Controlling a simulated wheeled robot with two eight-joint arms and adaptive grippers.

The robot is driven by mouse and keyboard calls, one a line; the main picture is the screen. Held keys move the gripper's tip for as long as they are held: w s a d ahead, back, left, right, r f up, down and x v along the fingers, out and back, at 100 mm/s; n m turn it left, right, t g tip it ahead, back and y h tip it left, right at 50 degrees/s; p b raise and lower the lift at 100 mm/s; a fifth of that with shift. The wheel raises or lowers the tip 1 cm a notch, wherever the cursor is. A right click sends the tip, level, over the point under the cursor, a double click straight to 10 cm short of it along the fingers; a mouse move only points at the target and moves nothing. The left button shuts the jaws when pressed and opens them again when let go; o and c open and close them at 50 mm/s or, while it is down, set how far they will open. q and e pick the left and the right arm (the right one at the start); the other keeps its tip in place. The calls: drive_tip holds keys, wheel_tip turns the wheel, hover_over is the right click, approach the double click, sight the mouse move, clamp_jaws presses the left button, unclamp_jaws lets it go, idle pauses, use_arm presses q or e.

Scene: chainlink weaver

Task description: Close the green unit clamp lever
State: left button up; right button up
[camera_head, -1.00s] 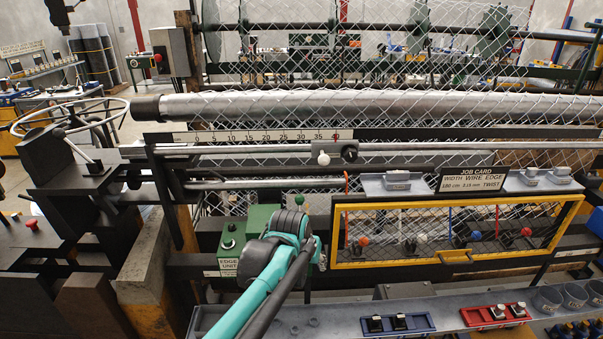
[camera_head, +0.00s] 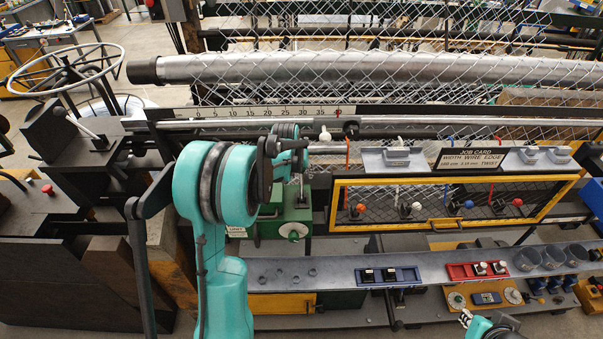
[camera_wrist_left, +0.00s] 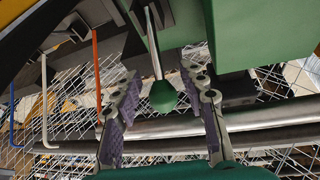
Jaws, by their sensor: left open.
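The clamp lever (camera_wrist_left: 154,45) shows in the left wrist view as a thin metal rod with a green ball knob (camera_wrist_left: 163,96). It extends from the green unit (camera_wrist_left: 250,30). My left gripper (camera_wrist_left: 158,76) is open, with one finger on each side of the lever, and I see gaps between the fingers and the knob. In the head view the green unit (camera_head: 268,226) stands below the rail, partly behind my left arm. The lever's knob is hidden there by my wrist. Part of my right gripper (camera_head: 470,319) shows at the bottom edge; its jaws are unclear.
A yellow-framed mesh guard (camera_head: 440,228) with coloured levers is right of the unit. A grey shelf (camera_head: 330,270) in front holds a blue tray (camera_head: 389,276) and a red tray (camera_head: 476,270). The long roller (camera_head: 400,72) and wire mesh lie behind.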

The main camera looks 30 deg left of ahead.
use_arm(q)
drive_tip(key=shift+x, duration=0.85)
drive_tip(key=shift+s, duration=0.1)
clamp_jaws()
